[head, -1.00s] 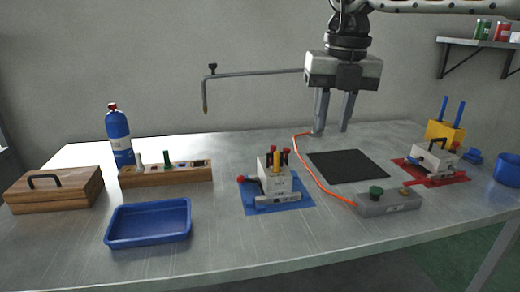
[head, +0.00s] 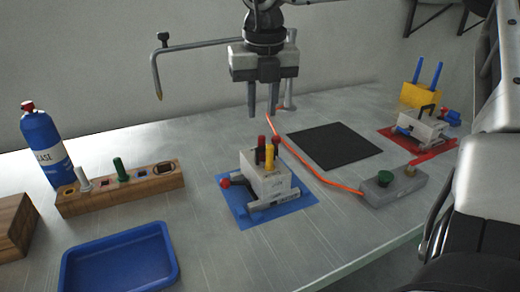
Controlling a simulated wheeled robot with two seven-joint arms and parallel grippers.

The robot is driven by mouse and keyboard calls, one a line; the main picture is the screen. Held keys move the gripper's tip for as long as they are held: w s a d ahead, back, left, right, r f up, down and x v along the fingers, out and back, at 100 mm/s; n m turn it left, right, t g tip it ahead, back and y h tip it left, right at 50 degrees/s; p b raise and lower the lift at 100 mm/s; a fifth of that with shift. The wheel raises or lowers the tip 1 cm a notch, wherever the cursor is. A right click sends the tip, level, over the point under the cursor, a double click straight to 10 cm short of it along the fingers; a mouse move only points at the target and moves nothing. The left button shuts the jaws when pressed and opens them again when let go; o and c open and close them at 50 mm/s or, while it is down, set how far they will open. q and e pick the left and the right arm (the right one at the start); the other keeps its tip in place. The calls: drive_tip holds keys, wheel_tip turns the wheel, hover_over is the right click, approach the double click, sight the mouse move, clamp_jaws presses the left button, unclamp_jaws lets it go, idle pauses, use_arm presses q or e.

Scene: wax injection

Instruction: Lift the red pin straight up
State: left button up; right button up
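A red ball knob (head: 225,183) is on the mould's left side. The mould sits on a blue mat (head: 240,213). My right gripper (head: 262,112) points down, open and empty. In the head view its fingertips appear just above the red pins, apart from them; the depth between them is hard to judge. My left gripper is not in view.
A bent pipe (head: 156,75) reaches left behind my gripper. An orange cable (head: 310,174) runs to a grey control box (head: 394,187). A black pad (head: 333,146) and a second mould (head: 422,126) lie right. A blue tray (head: 120,262) and wooden rack (head: 122,188) stand left.

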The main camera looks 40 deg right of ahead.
sight(262, 137)
drive_tip(key=f, duration=0.8)
drive_tip(key=shift+w+d+f+p, duration=0.15)
drive_tip(key=shift+w+d+p, duration=0.25)
clamp_jaws()
